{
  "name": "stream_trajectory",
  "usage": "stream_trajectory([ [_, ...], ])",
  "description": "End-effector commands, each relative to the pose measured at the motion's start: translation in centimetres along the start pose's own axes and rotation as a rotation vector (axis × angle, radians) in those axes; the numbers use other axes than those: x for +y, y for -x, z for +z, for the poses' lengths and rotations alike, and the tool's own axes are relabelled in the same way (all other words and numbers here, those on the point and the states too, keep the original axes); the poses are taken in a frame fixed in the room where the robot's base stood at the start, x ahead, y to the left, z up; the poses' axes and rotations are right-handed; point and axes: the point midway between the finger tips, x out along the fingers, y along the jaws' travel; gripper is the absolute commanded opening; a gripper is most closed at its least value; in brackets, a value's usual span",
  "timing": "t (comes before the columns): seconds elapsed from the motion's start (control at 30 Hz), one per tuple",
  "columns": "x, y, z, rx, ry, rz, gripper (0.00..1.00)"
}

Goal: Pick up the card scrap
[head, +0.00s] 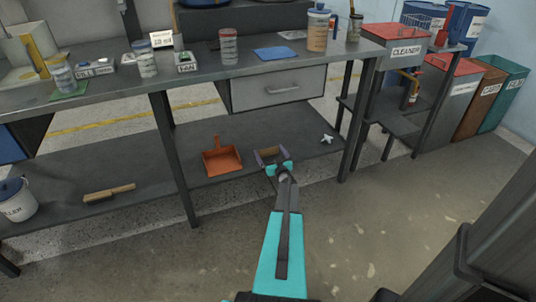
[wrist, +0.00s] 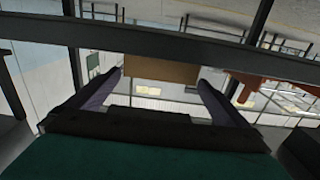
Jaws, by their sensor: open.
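The card scrap (head: 268,151) is a small brown piece at the lower shelf, just beyond my gripper. In the wrist view the card scrap (wrist: 160,68) shows as a flat brown rectangle between the fingertips, near the top of the gap. My gripper (head: 271,158) reaches in at the shelf's front, its fingers apart on either side of the card. The wrist view shows the gripper (wrist: 161,85) open, with clear space behind the card. I cannot tell whether either finger touches it.
An orange dustpan (head: 222,161) sits left of my gripper on the lower shelf (head: 150,178). A wooden brush (head: 109,193) lies farther left, and a small white item (head: 327,139) lies to the right. The drawer (head: 279,88) and worktop hang above.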

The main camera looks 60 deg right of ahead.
Motion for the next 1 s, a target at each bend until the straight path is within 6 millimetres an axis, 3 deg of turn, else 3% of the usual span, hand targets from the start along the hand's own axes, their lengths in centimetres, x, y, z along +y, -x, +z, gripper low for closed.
stream_trajectory([
  [0.1,0.1,-1.6,0.1,0.001,0.0,0.0,1.0],
  [0.27,0.1,-2.5,0.1,0.0,0.0,0.001,1.0],
  [0.87,0.1,-2.6,0.0,0.0,0.0,0.001,1.0],
  [1.0,0.1,-2.6,0.0,0.0,0.0,0.001,0.76],
])
